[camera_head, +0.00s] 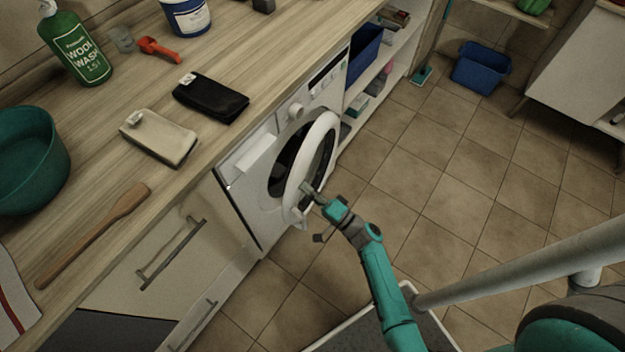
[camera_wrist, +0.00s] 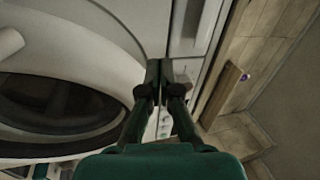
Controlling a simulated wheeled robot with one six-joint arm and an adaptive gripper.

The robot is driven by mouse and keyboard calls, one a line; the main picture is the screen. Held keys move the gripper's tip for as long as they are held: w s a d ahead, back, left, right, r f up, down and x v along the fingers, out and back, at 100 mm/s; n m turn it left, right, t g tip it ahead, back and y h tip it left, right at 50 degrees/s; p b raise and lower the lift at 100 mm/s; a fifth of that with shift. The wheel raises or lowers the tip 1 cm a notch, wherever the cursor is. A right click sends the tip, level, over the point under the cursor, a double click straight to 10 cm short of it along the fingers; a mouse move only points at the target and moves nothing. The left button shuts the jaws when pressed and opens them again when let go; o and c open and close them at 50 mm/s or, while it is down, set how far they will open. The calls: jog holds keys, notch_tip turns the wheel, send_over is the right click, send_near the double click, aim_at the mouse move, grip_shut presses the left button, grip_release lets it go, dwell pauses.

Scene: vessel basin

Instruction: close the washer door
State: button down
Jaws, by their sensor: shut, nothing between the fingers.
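The white washer (camera_head: 262,185) stands under the wooden counter. Its round door (camera_head: 316,150) with a white ring is partly open, swung out from the dark drum opening (camera_head: 286,170). My gripper (camera_head: 306,188) is shut and empty at the lower outer side of the door ring; I cannot tell whether it touches. In the wrist view, the shut fingers (camera_wrist: 158,72) point up beside the white door ring (camera_wrist: 105,45), with the dark round glass or opening (camera_wrist: 55,105) to their left.
Open shelves (camera_head: 385,65) stand right of the washer. A blue bin (camera_head: 481,67) is at the back. The tiled floor (camera_head: 425,165) between is clear.

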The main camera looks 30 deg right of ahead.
jog(key=s+d+n+g+y, duration=0.1)
jog(key=s+d+g, duration=0.15)
jog(key=d, duration=0.35)
jog(key=g, duration=0.2)
send_near(292, 173)
jog(key=shift+y, duration=0.4)
jog(key=w, duration=0.1)
jog(key=w+f, duration=0.2)
jog(key=w, duration=0.1)
jog(key=shift+a+f, duration=0.1)
jog(key=shift+a, duration=0.15)
dwell(0.3)
jog(key=x, duration=0.7)
jog(key=shift+s+a, duration=0.1)
jog(key=shift+a, duration=0.1)
jog(key=shift+w+a, duration=0.1)
jog(key=shift+w, duration=0.1)
jog(key=shift+r, duration=0.2)
